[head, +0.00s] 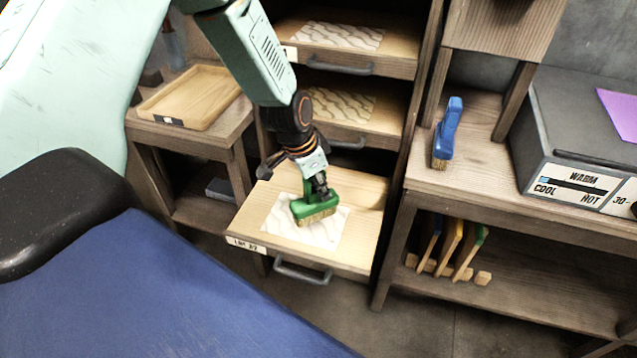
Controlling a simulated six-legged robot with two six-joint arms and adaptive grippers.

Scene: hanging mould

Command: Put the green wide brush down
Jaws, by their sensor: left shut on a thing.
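The green wide brush (314,208) is in the head view, bristles down, over the patterned sheet on the pulled-out lowest drawer (367,190). My left gripper (318,186) comes down from above and is shut on the brush's handle, which the fingers partly hide. The bristles look close to the sheet (330,231); I cannot tell if they touch it. My right gripper is not in view.
A blue brush (447,133) stands on the right-hand bench beside a grey box (576,130). A wooden tray (190,97) rests on the left table. Two more drawers with patterned sheets sit above. Coloured boards (452,247) stand in a rack below the bench.

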